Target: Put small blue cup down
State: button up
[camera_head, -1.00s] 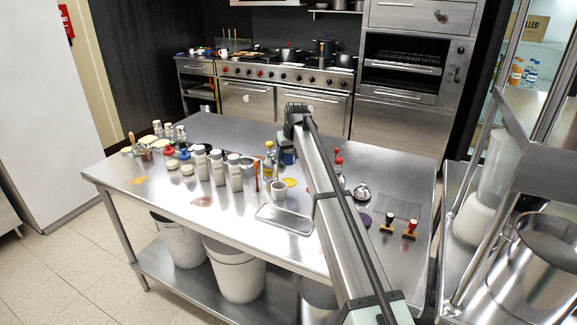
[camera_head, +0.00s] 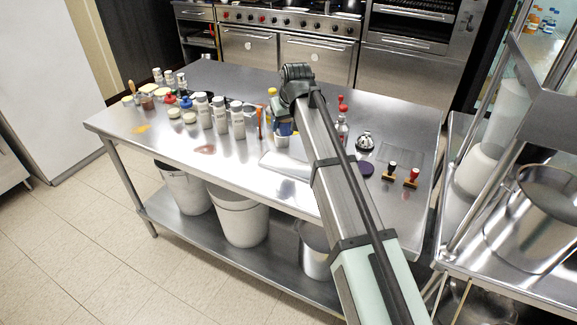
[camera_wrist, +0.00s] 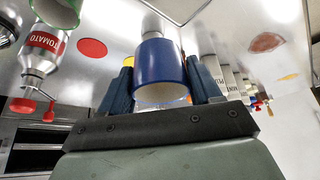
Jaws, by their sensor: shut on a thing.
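The small blue cup (camera_wrist: 160,72) is between the two fingers of my gripper (camera_wrist: 162,88) in the wrist view, its open end with a white inside facing the gripper's base. My gripper is shut on it. In the head view my gripper (camera_head: 284,122) is over the middle of the steel table and mostly hides the cup. A pale cup (camera_wrist: 153,24) shows just past the blue cup's base in the wrist view. It also shows below the gripper in the head view (camera_head: 282,141). I cannot tell whether the two cups touch.
A steel tray (camera_head: 283,163) lies in front of the gripper. White bottles (camera_head: 221,116) stand in a row to the left. A tomato bottle (camera_wrist: 42,50), stamps (camera_head: 411,178) and a bell (camera_head: 366,141) are to the right.

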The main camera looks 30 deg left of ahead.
aim_at(288, 134)
jog(key=shift+s+d+f, duration=0.25)
jog(key=shift+s+d, duration=0.35)
jog(key=shift+s, duration=0.05)
jog(key=shift+s+d+f, duration=0.2)
jog(key=shift+s+d, duration=0.35)
jog(key=shift+s, duration=0.05)
jog(key=shift+m, duration=0.3)
jog(key=shift+f, duration=4.95)
jog(key=shift+f, duration=0.2)
jog(key=o, duration=1.2)
jog(key=shift+r, duration=0.15)
jog(key=v, duration=1.2)
